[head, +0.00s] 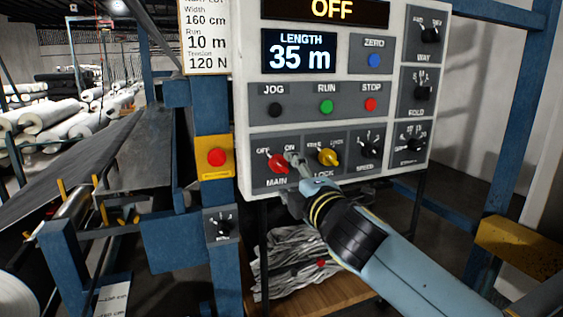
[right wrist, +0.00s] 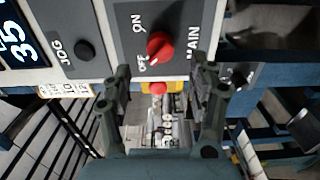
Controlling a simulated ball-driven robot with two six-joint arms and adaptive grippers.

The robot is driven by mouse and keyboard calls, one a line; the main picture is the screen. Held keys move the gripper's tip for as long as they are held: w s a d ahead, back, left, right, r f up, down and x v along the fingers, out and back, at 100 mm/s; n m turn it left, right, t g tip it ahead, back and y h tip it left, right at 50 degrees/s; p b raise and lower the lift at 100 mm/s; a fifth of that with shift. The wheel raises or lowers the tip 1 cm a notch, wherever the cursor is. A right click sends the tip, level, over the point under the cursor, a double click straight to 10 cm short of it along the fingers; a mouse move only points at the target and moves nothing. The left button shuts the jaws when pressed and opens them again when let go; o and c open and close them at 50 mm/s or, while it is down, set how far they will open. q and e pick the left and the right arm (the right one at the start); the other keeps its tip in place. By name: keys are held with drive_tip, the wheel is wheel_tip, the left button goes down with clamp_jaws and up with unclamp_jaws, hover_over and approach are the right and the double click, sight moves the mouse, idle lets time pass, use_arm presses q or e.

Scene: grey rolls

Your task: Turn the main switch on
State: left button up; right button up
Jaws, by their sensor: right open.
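The main switch is a red knob (head: 277,163) at the lower left of the grey control panel (head: 243,130), between OFF and ON labels. In the right wrist view the red knob (right wrist: 160,45) has its white mark toward OFF. My right gripper (head: 296,178) is in front of the panel's lower edge, just right of and below the knob. In the right wrist view the open jaws (right wrist: 163,75) are empty, with the knob ahead beyond the tips. I see no contact. My left gripper is not in view.
A yellow lock knob (head: 328,157) is close to the right of the main switch. JOG (head: 276,109), RUN (head: 326,106) and STOP (head: 370,104) buttons are above. A red button on a yellow box (head: 216,157) is left. The top display (head: 331,10) reads OFF.

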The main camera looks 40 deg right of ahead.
sight(283, 168)
drive_tip(key=x, duration=0.6)
drive_tip(key=shift+p, duration=0.35)
drive_tip(key=c, duration=1.2)
drive_tip(key=shift+o, duration=0.2)
